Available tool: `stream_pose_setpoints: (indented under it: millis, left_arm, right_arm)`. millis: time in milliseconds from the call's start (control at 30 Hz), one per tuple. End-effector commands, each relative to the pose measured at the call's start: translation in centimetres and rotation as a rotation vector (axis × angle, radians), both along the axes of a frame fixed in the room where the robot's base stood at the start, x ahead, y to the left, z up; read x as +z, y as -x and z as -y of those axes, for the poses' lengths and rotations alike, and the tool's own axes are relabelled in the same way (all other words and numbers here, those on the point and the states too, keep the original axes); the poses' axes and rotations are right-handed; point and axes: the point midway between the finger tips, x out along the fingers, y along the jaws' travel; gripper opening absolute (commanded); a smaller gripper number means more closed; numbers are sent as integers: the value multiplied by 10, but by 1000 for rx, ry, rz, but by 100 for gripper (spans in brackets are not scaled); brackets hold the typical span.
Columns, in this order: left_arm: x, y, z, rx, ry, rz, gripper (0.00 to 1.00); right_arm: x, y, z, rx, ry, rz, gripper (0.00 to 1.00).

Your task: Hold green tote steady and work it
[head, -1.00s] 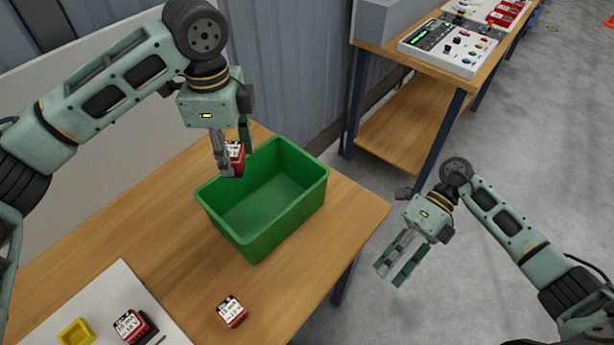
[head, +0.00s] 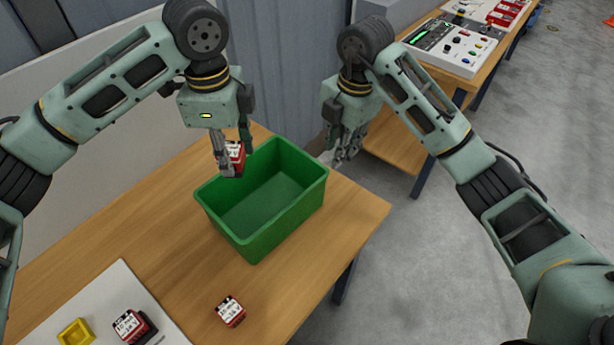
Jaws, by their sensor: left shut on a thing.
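The green tote (head: 258,240) stands upright and empty-looking on the wooden table. My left gripper (head: 230,172) is shut on a red block with a white label (head: 236,153), holding it by the tote's back-left rim; the fingers partly hide the block. My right gripper (head: 342,158) is just beyond the tote's right corner, pointing down, with its fingers apart. I cannot tell whether it touches the rim.
Another red block (head: 230,311) lies on the table (head: 190,262) in front of the tote. A white board (head: 100,302) at the front left carries a red block (head: 129,325) and a yellow tray (head: 76,333). A workbench with a control panel (head: 455,46) stands behind at the right.

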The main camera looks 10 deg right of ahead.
Motion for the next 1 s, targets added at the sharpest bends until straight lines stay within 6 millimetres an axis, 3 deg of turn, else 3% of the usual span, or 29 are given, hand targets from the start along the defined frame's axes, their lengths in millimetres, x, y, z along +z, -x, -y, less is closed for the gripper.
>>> stream_pose_setpoints:
  millis: [100,300,567,1000]
  left_arm:
    - [0,0,0,1,0,0,6]
    - [0,0,0,1,0,0,6]
    - [0,0,0,0,0,0,6]
    - [0,0,0,0,0,0,6]
  right_arm:
    - [-21,20,-40,30,38,-13,25]
    - [-40,41,-71,51,70,-22,25]
    - [-65,45,-77,53,76,-27,25]
    - [-144,44,-79,54,74,-27,25]
